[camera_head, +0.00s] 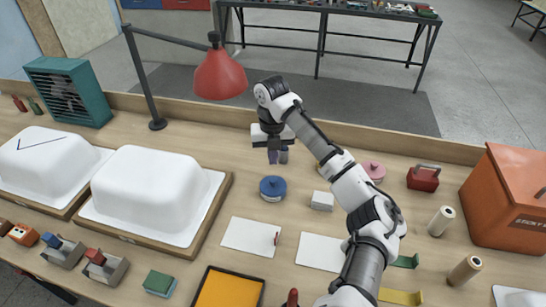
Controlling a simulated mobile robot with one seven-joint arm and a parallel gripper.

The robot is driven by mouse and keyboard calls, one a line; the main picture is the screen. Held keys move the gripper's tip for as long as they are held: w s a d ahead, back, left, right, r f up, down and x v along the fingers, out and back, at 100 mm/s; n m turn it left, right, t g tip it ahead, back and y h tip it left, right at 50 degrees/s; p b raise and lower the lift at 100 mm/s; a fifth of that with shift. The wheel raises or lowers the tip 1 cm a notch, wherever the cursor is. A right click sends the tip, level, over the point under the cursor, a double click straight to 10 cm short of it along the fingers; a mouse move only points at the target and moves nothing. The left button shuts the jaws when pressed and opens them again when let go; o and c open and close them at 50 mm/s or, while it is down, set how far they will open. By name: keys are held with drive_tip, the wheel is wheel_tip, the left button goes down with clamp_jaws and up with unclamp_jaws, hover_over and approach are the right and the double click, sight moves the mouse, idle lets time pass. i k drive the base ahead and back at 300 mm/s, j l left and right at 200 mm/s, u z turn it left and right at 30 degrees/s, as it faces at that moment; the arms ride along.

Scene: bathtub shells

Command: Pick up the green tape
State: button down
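My gripper (278,157) points down over the back middle of the bench, behind a blue round lidded tin (272,188). Its two dark fingers show side by side; the gap between them is too small to judge, and I see no thing clearly held. No roll of green tape is clear to me. A green block on a grey base (160,283) lies at the front left, far from my gripper. A flat green piece (405,261) lies right of my arm, partly hidden by it. I cannot tell if either is the tape.
White tub shells (147,190) on wooden boards fill the left. A red lamp (220,75) and teal fan box (68,90) stand behind. A white block (322,201), white sheets (251,236) and yellow tray (228,290) lie centrally. An orange toolbox (508,200) stands right.

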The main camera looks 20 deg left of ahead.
sight(404, 262)
drive_tip(key=k, duration=1)
